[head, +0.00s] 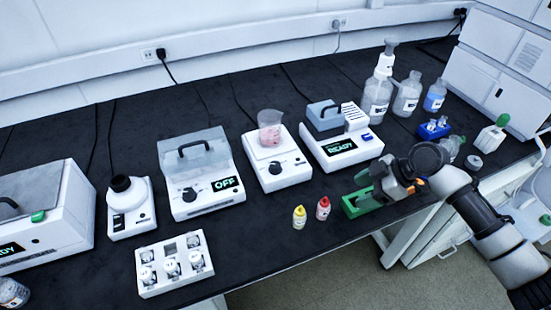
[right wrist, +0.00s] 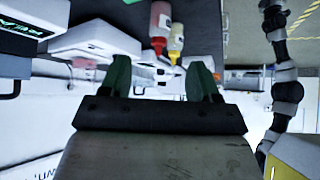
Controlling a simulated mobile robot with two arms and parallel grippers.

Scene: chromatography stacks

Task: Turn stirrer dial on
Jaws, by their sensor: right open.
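The stirrer (head: 283,178) is a white box with a dark dial (head: 275,169) on its front, near the middle of the head view. A beaker of pink liquid (head: 270,130) stands on its top plate. I cannot read the dial's setting. My right gripper (head: 357,191) is to the right of the stirrer, near the bench's front edge, and apart from the dial. Its green fingers (right wrist: 152,82) are spread with nothing between them in the right wrist view. My left gripper is not in view.
A lidded device (head: 207,208) reading OFF, with its own dial, stands left of the stirrer; a device reading READY (head: 352,158) stands right. Yellow (head: 299,218) and red (head: 323,208) bottles stand in front. A white rack (head: 175,284) is front left. Bottles (head: 376,98) stand back right.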

